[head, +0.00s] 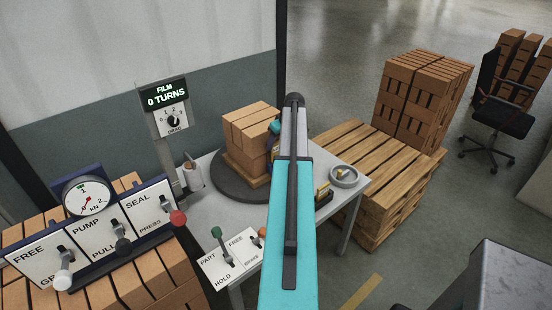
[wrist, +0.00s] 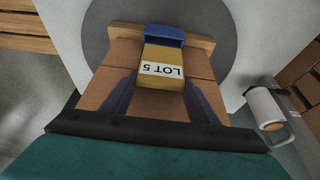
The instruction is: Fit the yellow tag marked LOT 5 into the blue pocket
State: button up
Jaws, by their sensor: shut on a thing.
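The yellow tag (wrist: 163,75) has a white label reading LOT 5, upside down in the wrist view. My gripper (wrist: 162,84) is shut on it, with a dark finger at each side. The blue pocket (wrist: 165,33) is on the wooden edge by the brick stack, just beyond the tag's far end. The tag's far end meets or overlaps the pocket's near edge in the picture; I cannot tell whether it is inside.
The brick stack (head: 250,138) stands on a dark round turntable (head: 225,184) on the grey table (head: 215,215). A small tray with yellow pieces (head: 323,194) and a round dish (head: 344,176) are at the right. Lever panels (head: 95,235) stand at front left. A film roll (wrist: 265,108) is at the right.

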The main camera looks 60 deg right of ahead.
aim_at(277, 153)
jog(key=shift+f, duration=0.5)
jog(key=shift+f, duration=0.1)
jog(key=shift+f+b, duration=1.1)
jog(key=shift+f, duration=1.6)
jog(key=o, duration=1)
jog(key=shift+w, duration=0.1)
jog(key=shift+o, duration=0.2)
jog(key=shift+r, duration=0.15)
jog(key=b+v, duration=0.3)
jog(key=v, duration=0.8)
jog(key=shift+s+r, duration=0.3)
